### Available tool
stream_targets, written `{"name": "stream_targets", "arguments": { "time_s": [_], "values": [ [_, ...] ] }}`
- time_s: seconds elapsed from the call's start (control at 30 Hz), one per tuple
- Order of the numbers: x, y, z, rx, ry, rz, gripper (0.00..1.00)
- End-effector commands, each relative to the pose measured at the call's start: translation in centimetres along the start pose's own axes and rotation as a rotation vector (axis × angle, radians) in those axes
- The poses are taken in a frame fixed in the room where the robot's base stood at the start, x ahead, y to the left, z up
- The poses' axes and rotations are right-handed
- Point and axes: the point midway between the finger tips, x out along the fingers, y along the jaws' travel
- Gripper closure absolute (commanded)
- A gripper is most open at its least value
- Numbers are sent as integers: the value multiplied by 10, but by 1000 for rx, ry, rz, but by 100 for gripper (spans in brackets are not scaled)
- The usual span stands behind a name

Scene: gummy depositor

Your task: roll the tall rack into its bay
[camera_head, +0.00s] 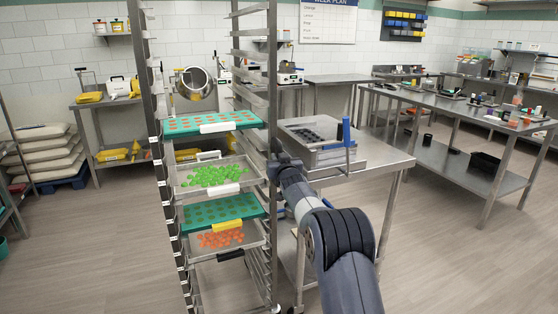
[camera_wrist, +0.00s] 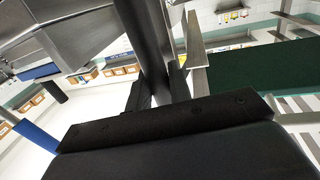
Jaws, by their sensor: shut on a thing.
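The tall rack (camera_head: 273,60) is a steel frame on casters at the left of centre in the head view. It holds several trays, among them a green mould tray (camera_head: 235,124) with orange pieces, a tray of green gummies (camera_head: 212,177) and a tray of orange gummies (camera_head: 220,240). My gripper (camera_head: 275,152) is at the rack's front right post, at about mid-height. In the wrist view my gripper (camera_wrist: 165,98) is shut on that upright post (camera_wrist: 158,50). The fingertips are partly hidden. I cannot make out the bay.
A steel table (camera_head: 365,160) with a tray machine (camera_head: 318,140) stands close to the rack's right. A long workbench (camera_head: 450,110) is at the right. Sacks on a blue pallet (camera_head: 70,180) lie at the left. Floor is open at the left front and right front.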

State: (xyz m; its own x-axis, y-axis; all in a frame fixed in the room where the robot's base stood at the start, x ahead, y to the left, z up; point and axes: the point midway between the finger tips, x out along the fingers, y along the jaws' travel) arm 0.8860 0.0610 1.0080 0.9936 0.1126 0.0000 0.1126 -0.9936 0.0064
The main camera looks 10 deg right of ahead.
Motion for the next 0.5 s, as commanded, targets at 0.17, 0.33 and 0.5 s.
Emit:
{"name": "stream_targets", "arguments": {
  "time_s": [0.17,0.33,0.5],
  "values": [
    [0,8,2,-1,-5,10,100],
    [0,8,2,0,-5,10,76],
    [0,7,2,0,-5,9,62]
  ]
}}
